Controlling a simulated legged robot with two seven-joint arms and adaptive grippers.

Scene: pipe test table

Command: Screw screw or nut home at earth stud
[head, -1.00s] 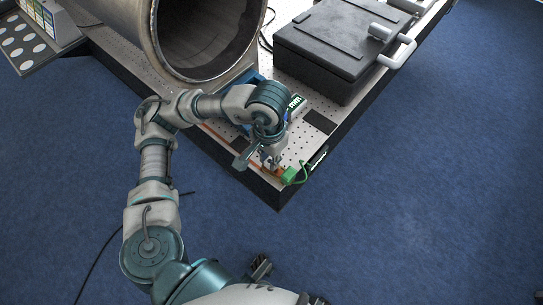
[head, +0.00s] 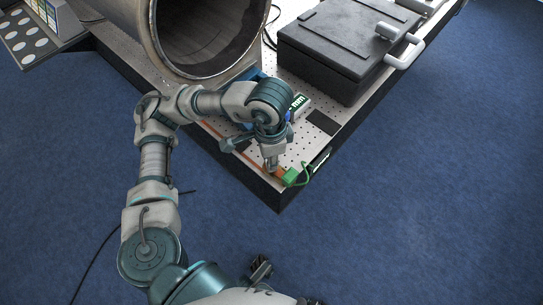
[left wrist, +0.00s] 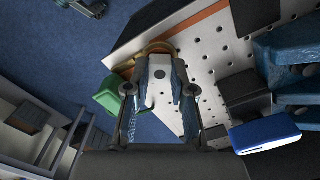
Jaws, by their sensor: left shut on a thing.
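My left gripper (head: 271,168) points down at the near corner of the perforated table, beside a green block with a green cable (head: 291,177). In the left wrist view its two fingers (left wrist: 160,92) stand on either side of a pale piece with a dark round spot (left wrist: 160,74). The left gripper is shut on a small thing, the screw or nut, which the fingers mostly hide. The earth stud cannot be made out apart from it. A copper-coloured strip (left wrist: 153,47) lies just beyond the fingertips.
A large metal pipe (head: 205,74) stands on the perforated table (head: 225,152). A black case (head: 338,48) with pale handles lies at the back right. A blue device (left wrist: 266,134) is close on the right in the left wrist view. Blue floor lies beyond the table edge.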

